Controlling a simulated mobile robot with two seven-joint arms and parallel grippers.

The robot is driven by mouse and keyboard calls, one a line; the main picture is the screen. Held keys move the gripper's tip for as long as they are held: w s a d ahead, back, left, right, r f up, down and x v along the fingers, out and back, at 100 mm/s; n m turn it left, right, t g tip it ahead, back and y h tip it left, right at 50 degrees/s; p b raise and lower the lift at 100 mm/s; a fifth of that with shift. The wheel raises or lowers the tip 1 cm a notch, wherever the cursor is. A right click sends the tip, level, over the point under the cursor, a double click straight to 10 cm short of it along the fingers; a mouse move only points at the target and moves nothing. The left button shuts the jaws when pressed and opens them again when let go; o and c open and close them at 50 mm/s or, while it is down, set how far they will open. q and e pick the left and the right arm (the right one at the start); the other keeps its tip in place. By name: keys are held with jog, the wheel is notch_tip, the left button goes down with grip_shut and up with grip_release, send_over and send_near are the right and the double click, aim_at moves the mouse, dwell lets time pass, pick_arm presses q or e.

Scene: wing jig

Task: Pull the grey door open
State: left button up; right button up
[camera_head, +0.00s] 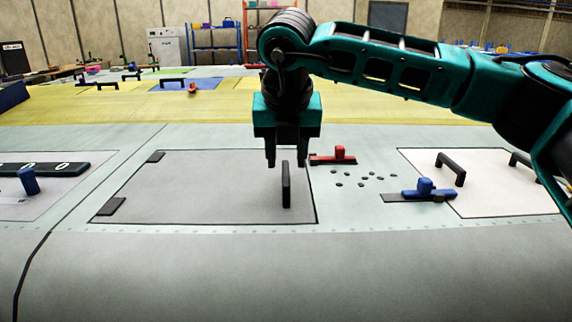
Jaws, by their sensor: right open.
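The grey door (200,190) is a flat panel set in the wing surface, with two dark hinges at its left edge. It looks shut, flush with the surface around it. Its black handle (287,185) stands upright near the door's right edge. My right gripper (286,162) points down with its fingers apart, just above and behind the handle in the picture. I cannot tell whether the fingers touch the handle. A red latch (339,156) lies to the right of the door's far right corner. My left gripper is not in view.
Several dark fasteners (363,178) lie loose right of the door. A blue latch (424,189) sits by a white panel (490,190) with black handles on the right. A blue knob (29,181) stands on the left panel. The near wing surface (290,270) is clear.

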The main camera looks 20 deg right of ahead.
aim_at(286, 173)
jog(key=shift+x, duration=1.7)
grip_shut()
